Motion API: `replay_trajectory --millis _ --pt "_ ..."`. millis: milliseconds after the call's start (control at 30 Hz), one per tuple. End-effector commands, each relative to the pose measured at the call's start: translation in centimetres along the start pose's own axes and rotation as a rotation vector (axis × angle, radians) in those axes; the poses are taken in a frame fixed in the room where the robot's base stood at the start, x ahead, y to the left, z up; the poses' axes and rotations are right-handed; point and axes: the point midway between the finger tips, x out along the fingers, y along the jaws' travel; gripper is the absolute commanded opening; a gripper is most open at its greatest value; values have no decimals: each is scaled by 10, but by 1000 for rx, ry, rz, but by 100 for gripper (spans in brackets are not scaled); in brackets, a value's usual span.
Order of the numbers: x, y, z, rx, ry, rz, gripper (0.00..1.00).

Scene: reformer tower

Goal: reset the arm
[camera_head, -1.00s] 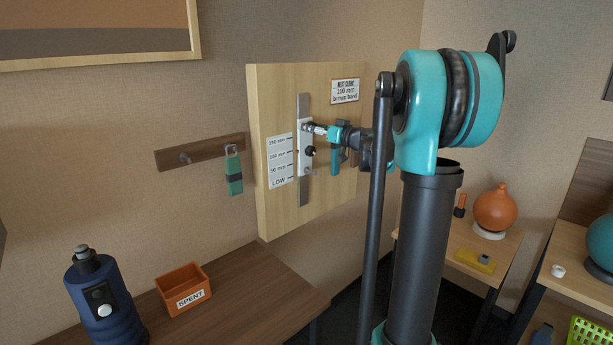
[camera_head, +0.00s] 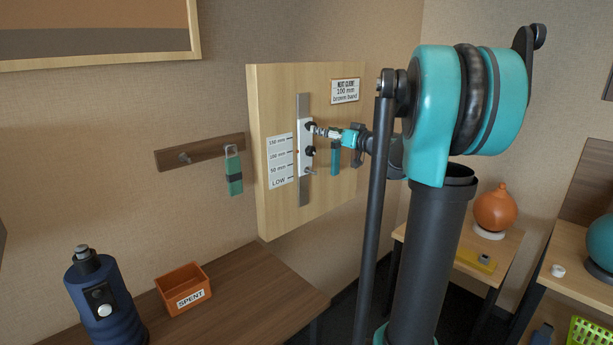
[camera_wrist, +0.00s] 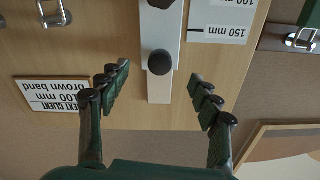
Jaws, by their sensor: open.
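My gripper (camera_head: 322,131) is open and empty in front of the wooden board, its fingers pointing at the upper black knob (camera_head: 310,126) on the white carriage (camera_head: 305,142). In the wrist view my gripper (camera_wrist: 158,75) has its two dark jointed fingers spread wide, one on each side of the black knob (camera_wrist: 160,62). The fingers do not appear to touch the knob. My arm runs from the right in the head view.
The wooden board (camera_head: 275,95) carries a grey rail (camera_head: 303,200), a height scale (camera_head: 281,160) and a note (camera_head: 345,91). A green tag (camera_head: 234,172) hangs on a peg rail (camera_head: 205,153). An orange SPENT bin (camera_head: 183,288) and blue bottle (camera_head: 100,300) stand on the table.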

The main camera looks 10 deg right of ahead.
Motion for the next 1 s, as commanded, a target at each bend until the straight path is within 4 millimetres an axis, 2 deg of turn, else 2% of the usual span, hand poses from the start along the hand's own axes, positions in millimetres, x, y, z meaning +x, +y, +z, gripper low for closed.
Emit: replay_trajectory --millis 233,367,467,600,667,800,900,1000 --pt "0 -4 4 3 -11 -3 64" --pt "-6 -28 36 28 -99 -21 64" --pt "-20 -59 84 67 -232 -31 64" --pt "-57 -101 165 129 -461 0 64" --pt "-77 -115 199 153 -557 30 64" --pt "-136 -138 273 195 -771 148 64" --pt "-185 -146 320 215 -902 270 64" --pt "-233 -147 355 221 -999 406 64"
